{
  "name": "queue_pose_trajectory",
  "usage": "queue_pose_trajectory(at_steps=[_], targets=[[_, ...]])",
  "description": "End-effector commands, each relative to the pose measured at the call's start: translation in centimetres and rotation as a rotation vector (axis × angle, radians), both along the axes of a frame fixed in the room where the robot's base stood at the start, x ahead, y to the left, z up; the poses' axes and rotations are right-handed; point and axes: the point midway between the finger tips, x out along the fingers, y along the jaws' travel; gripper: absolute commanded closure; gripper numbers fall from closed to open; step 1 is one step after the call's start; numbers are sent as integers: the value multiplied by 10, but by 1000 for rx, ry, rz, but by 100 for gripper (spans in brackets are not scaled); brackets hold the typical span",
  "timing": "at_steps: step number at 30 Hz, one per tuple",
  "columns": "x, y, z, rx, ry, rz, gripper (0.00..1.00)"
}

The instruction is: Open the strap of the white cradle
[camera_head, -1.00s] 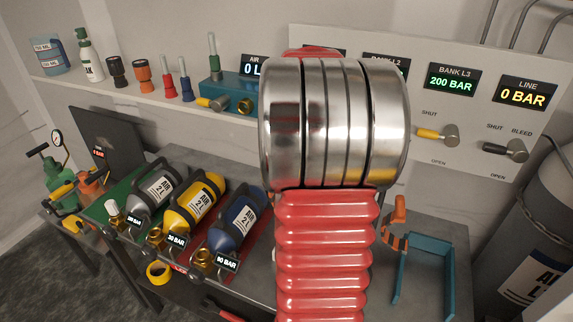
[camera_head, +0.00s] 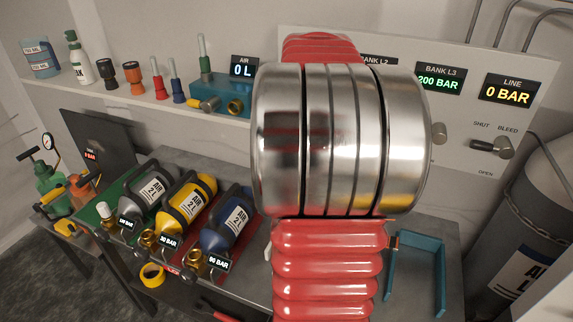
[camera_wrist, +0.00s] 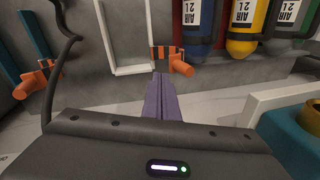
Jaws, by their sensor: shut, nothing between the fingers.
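The white cradle (camera_wrist: 124,66) shows in the wrist view as a thin white frame, top centre. Its strap (camera_wrist: 158,52), striped orange and black, lies at its right side. An orange lever (camera_wrist: 182,66) sticks out from that strap. My gripper (camera_wrist: 162,80) is shut and empty, its purple fingers pointing at the strap from just below it in the picture. Whether the fingertips touch the strap or lever I cannot tell. In the head view my red and steel arm hides my gripper and nearly all of the white cradle.
A teal cradle (camera_head: 441,285) stands at the bench's right; its orange clamp shows in the wrist view (camera_wrist: 36,80). Grey, yellow and blue cylinders (camera_head: 230,218) lie left of my arm. A dark hose (camera_wrist: 62,60) runs down the left of the wrist view.

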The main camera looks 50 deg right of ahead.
Motion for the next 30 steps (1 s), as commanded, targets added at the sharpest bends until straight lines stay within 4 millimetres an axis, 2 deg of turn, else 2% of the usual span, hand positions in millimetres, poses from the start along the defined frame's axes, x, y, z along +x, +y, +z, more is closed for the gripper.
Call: queue_pose_trajectory(at_steps=[4,10,30], targets=[[-2,1,26,-3,-2,0,100],[-3,2,44,-2,-1,0,100],[-3,3,47,0,0,1,100]])
